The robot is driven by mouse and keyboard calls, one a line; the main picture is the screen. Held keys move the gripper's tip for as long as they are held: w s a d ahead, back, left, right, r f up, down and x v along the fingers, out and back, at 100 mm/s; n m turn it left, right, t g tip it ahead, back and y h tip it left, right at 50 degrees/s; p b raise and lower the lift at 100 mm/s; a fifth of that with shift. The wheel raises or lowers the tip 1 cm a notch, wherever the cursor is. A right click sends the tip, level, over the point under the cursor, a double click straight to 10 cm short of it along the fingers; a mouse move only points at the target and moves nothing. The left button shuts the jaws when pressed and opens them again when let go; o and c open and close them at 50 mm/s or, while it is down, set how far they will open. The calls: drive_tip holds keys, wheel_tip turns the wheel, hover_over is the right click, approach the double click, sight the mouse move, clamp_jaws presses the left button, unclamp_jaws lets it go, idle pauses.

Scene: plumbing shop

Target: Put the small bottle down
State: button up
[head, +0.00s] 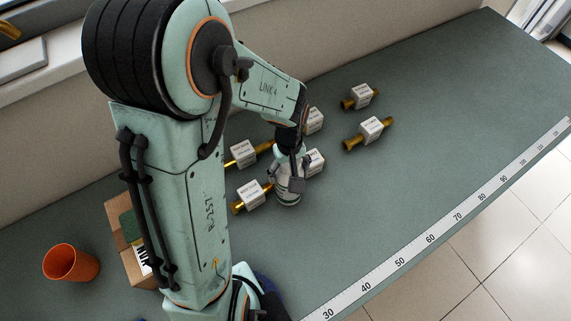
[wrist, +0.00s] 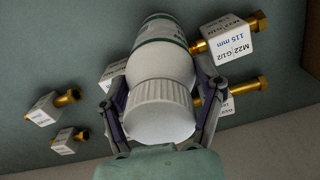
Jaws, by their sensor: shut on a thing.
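The small bottle (wrist: 160,75) is pale with a green-banded label and a white ribbed cap (wrist: 160,110). It fills the middle of the wrist view, cap toward the camera. My gripper (wrist: 160,104) is shut on it, with one dark finger on each side of the cap end. In the head view the bottle (head: 288,190) shows below my gripper (head: 289,172), roughly upright among the brass fittings. I cannot tell whether its base touches the green bench (head: 420,170).
Several brass fittings with white labelled blocks stand close around the bottle, such as one at left (head: 250,194) and one at right (head: 370,129). An orange cup (head: 71,262) and a cardboard box (head: 118,218) are at left. A ruler strip (head: 445,227) lines the front edge. The bench's right side is clear.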

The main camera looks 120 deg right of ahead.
drive_tip(key=o, duration=1.2)
drive_tip(key=shift+f, duration=0.15)
drive_tip(key=shift+o, duration=0.6)
wheel_tip(320, 180, up, 12)
drive_tip(key=shift+w+r, duration=0.1)
drive_tip(key=shift+r, duration=0.1)
